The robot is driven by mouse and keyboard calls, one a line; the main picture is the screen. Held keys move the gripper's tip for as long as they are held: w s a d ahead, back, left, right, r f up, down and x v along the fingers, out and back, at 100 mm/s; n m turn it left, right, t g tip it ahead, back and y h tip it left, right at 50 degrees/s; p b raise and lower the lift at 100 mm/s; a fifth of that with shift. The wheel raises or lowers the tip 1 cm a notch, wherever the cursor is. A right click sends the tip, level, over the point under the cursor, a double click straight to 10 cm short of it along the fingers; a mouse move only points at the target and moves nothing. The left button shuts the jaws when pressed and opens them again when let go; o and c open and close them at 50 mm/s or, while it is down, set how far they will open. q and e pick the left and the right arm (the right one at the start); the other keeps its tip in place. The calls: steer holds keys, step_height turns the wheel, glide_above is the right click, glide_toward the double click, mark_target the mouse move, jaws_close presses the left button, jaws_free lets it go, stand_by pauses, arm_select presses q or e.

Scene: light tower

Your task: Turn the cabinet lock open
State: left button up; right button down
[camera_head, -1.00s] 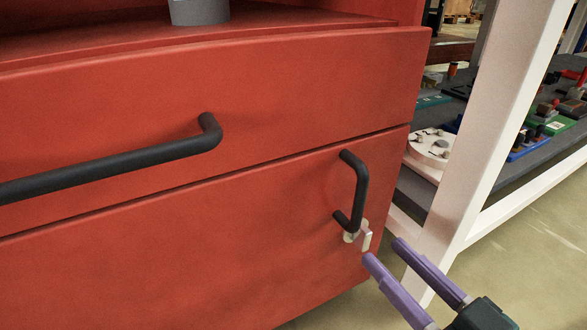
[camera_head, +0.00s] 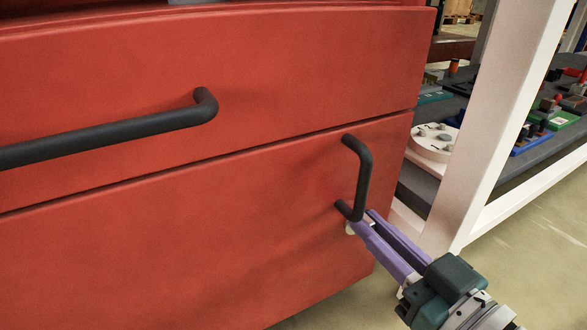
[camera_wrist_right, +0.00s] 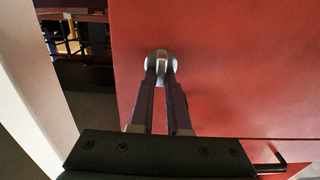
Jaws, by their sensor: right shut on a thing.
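The red cabinet (camera_head: 180,240) fills the left and middle of the head view. The left gripper is not in view.
A long black handle (camera_head: 110,135) crosses the upper drawer. A white post (camera_head: 500,110) stands close to the right of my right gripper. Behind it a grey shelf (camera_head: 545,140) carries several small parts. Bare floor (camera_head: 530,230) lies at the lower right.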

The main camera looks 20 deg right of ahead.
stand_by(0.7)
steer(key=n, duration=1.2)
steer(key=a+f+n, duration=0.1)
steer(key=n, duration=0.5)
steer(key=shift+s+f+p, duration=0.1)
steer(key=shift+p, duration=0.25)
stand_by(0.3)
steer(key=c, duration=0.9)
jaws_free()
steer(key=shift+s, duration=0.1)
